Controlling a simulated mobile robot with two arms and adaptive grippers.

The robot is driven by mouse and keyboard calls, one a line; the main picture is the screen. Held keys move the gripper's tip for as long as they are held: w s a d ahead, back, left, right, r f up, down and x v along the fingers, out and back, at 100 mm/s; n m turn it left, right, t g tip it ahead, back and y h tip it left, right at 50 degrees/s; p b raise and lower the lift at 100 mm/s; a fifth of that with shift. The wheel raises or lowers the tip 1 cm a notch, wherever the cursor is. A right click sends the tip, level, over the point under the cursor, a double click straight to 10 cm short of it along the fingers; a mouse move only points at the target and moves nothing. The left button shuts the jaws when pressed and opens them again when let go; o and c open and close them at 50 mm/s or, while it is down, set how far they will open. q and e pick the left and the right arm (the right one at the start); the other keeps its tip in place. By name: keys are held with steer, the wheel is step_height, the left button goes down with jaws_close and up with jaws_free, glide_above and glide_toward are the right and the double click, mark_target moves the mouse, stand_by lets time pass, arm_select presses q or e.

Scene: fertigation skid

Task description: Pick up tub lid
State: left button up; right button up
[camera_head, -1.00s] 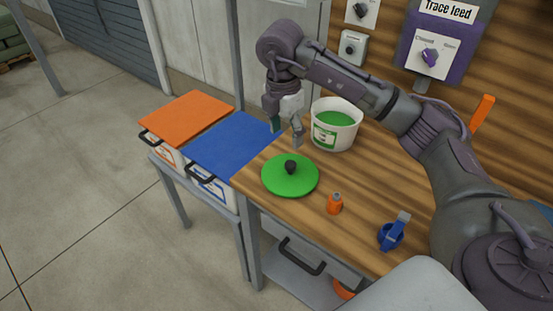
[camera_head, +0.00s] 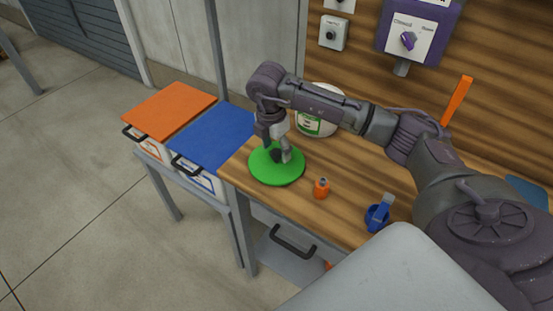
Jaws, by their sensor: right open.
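The tub lid (camera_head: 288,176) is a round green disc with a dark knob in its middle. It lies flat on the wooden bench top near the left edge. My right gripper (camera_head: 279,157) is open, right above the lid, with its fingers pointing down around the knob. The knob is mostly hidden by the fingers, so I cannot tell if they touch it. The white tub (camera_head: 318,126) with a green label stands just behind the lid, partly hidden by my right arm. My left gripper is not in view.
An orange bottle (camera_head: 321,188) and a blue clamp-like item (camera_head: 377,214) stand on the wooden bench (camera_head: 345,180) right of the lid. Bins with an orange lid (camera_head: 170,110) and a blue lid (camera_head: 213,135) are at left. A purple control panel (camera_head: 420,30) hangs behind.

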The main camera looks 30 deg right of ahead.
step_height(320, 180, down, 2)
steer(key=shift+d+f, duration=0.1)
steer(key=shift+d, duration=0.05)
jaws_close()
stand_by(0.3)
steer(key=shift+r, duration=0.2)
